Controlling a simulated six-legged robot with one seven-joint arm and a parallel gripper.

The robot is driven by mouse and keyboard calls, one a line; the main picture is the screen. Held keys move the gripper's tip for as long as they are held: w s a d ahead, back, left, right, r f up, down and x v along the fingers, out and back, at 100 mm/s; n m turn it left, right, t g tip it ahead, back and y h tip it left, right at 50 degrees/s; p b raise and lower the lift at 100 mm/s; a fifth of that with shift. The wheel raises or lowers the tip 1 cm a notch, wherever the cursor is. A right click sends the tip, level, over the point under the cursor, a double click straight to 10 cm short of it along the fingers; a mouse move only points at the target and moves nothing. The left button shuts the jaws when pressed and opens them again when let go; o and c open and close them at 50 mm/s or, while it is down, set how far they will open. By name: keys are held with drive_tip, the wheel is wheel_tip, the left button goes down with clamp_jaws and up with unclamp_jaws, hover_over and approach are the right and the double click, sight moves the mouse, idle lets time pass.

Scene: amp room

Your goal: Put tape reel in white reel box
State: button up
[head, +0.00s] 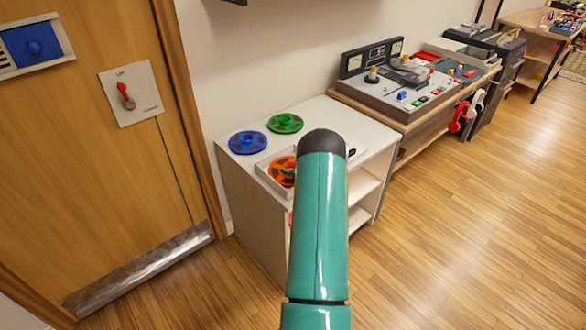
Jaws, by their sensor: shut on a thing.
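An orange tape reel (280,170) lies inside the low white reel box (262,176) on top of a white cabinet. My raised teal arm hides the right part of the reel and box. A blue reel (247,142) lies flat behind the box to the left, and a green reel (285,123) lies flat behind it. My gripper is hidden behind my arm, so I cannot see its fingers or what they hold.
The white cabinet (237,180) has open shelves on its right side. A small black item (351,152) shows on its top beside my arm. A bench with a control console (400,90) stands to the right. A wooden door (90,170) is left. Floor at right is clear.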

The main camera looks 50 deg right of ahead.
drive_tip(key=shift+f, duration=0.1)
drive_tip(key=o, duration=1.2)
drive_tip(key=shift+f, duration=0.1)
